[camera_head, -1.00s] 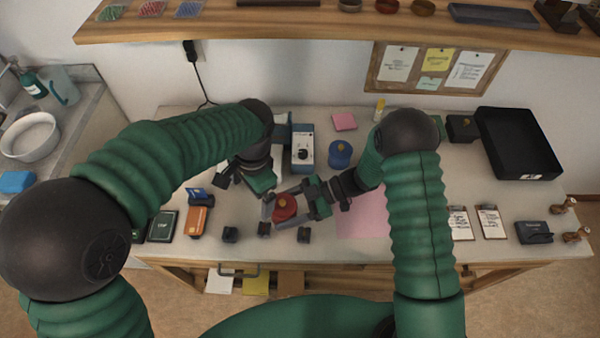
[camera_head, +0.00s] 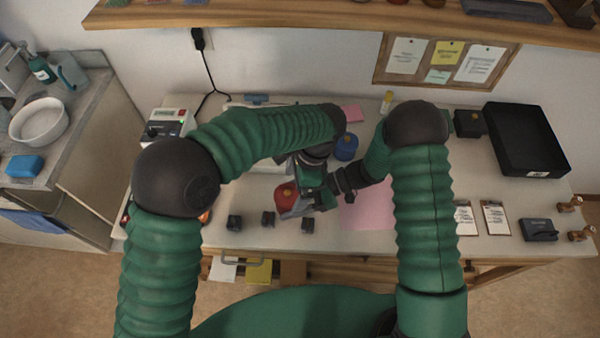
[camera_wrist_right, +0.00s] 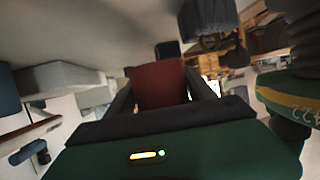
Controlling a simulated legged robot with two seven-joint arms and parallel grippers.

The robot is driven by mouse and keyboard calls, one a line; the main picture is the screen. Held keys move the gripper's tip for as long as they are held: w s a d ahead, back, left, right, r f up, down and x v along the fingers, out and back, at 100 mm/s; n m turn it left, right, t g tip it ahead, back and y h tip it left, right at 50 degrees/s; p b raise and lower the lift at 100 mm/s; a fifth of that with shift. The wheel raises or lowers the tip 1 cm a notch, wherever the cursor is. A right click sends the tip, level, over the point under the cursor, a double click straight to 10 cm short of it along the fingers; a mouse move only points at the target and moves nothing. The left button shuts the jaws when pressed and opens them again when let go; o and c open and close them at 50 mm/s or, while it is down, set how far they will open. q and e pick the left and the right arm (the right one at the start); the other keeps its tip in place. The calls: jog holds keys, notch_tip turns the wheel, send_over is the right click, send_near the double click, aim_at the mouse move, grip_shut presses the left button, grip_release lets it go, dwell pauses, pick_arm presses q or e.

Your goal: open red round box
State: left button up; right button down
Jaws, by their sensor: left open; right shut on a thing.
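The red round box (camera_head: 287,195) is near the front middle of the table, partly covered by my grippers. My right gripper (camera_head: 297,207) is shut on it from the right. In the right wrist view the red box (camera_wrist_right: 160,84) sits between the two dark fingers. My left gripper (camera_head: 312,180) is close behind and to the right of the box, above the right gripper. Its fingertips are hard to make out, and I cannot tell whether it touches the box. The top of the box is not clearly seen.
Several small black blocks (camera_head: 268,218) stand along the front edge. A blue round box (camera_head: 346,148) is behind my grippers. A pink sheet (camera_head: 368,212) lies to the right. A black tray (camera_head: 494,154) stands at the back right, and a device (camera_head: 168,124) at the left.

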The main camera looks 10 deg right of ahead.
aim_at(293, 194)
pick_arm(q)
jog(key=shift+a+f, duration=0.2)
jog(key=shift+f, duration=0.4)
jog(key=shift+c, duration=0.4)
jog(key=c, duration=1.6)
jog(key=shift+o, duration=0.2)
jog(key=shift+r, duration=0.15)
jog(key=shift+r, duration=1.05)
jog(key=shift+r, duration=2)
